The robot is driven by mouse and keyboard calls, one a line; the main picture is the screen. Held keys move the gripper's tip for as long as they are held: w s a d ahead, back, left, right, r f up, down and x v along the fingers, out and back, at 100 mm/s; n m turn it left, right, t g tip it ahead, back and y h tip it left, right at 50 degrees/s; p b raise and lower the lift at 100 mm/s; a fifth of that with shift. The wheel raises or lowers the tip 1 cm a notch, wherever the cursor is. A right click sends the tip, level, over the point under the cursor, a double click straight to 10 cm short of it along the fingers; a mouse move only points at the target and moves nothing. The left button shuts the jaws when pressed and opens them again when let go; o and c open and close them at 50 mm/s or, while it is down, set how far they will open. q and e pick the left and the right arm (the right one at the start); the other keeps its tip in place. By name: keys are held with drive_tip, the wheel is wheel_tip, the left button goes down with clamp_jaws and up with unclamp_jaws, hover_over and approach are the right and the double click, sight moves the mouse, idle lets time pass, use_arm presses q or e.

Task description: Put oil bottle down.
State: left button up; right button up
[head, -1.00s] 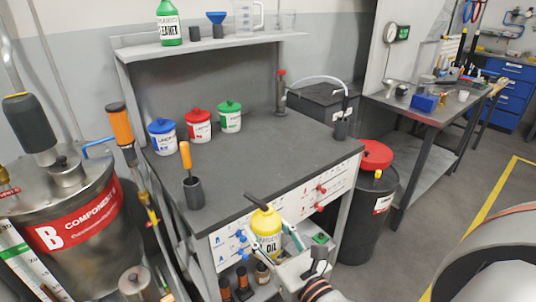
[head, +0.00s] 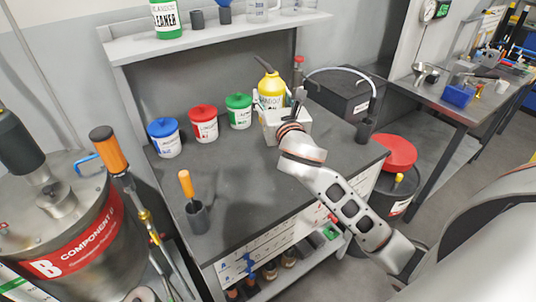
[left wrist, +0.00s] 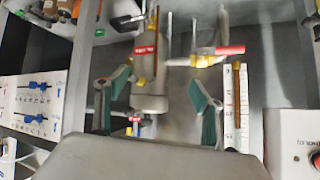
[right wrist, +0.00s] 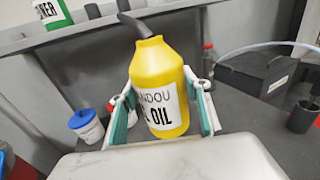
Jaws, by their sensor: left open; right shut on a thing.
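The yellow oil bottle (head: 270,88) has a dark spout and a white label. It is at the back of the dark workbench top (head: 245,165), just right of the green-lidded jar. My right gripper (head: 272,112) is shut on it, with a green-padded finger on each side in the right wrist view, where the bottle (right wrist: 160,85) looks slightly tilted. I cannot tell whether its base touches the bench. My left gripper (left wrist: 165,100) is open and empty, facing valves with red handles; it is not in the head view.
Jars with blue (head: 163,137), red (head: 203,123) and green (head: 239,110) lids stand left of the bottle. A dark box (head: 343,92) with a hose is to its right. A shelf (head: 220,35) runs above the bench back.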

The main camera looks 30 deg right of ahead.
drive_tip(key=shift+w+d+r, duration=0.1)
drive_tip(key=shift+w+r, duration=0.15)
drive_tip(key=shift+w, duration=0.1)
wheel_tip(320, 180, down, 20)
drive_tip(key=b, duration=0.3)
drive_tip(key=shift+r, duration=0.2)
use_arm(q)
drive_tip(key=shift+w+d+t+h, duration=0.2)
drive_tip(key=shift+w+d, duration=0.15)
drive_tip(key=shift+d, duration=0.25)
drive_tip(key=shift+w+d+t+h, duration=0.1)
drive_tip(key=shift+w+d+h, duration=0.15)
drive_tip(key=shift+d, duration=0.3)
use_arm(e)
drive_tip(key=o, duration=1.5)
drive_tip(key=shift+f, duration=0.2)
use_arm(q)
drive_tip(key=shift+a+f, duration=0.1)
use_arm(e)
drive_tip(key=shift+r, duration=0.1)
